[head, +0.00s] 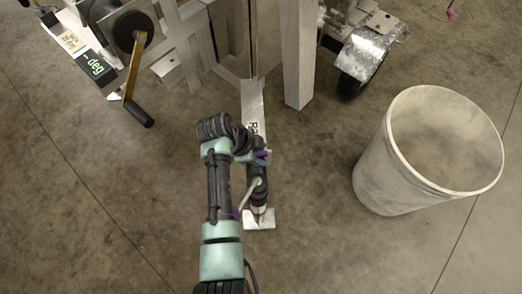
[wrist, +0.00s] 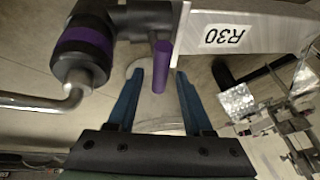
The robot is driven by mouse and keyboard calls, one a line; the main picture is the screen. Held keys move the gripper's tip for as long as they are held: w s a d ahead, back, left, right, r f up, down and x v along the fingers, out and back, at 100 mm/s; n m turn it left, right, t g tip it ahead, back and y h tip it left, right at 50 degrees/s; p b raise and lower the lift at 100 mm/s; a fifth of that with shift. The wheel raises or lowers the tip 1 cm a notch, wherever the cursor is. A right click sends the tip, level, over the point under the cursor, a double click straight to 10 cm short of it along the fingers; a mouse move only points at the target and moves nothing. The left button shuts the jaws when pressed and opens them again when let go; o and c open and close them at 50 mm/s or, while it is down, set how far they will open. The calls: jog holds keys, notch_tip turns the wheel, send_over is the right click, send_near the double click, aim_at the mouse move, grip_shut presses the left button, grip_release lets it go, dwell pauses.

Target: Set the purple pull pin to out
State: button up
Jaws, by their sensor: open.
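The purple pull pin (wrist: 162,67) is a short rod beside the black jack housing in the wrist view. My gripper (wrist: 158,76) is open, its two blue fingers on either side of the pin's lower end. Gaps show between pin and fingers, so they do not appear to touch; depth is hard to judge. The pin's far end meets the dark housing.
A black knob with a purple band (wrist: 85,46) and a bent metal crank (wrist: 40,103) are close on the left. A metal bar labelled R30 (wrist: 270,30) runs right. A large pale bin (head: 375,180) stands right; a crank handle (head: 133,75) is upper left.

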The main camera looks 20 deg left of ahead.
jog(key=p+v, duration=0.3)
jog(key=v, duration=0.9)
jog(key=shift+r+p, duration=0.25)
jog(key=shift+p, duration=0.1)
jog(key=shift+s+a, duration=0.15)
jog(key=shift+a, duration=0.05)
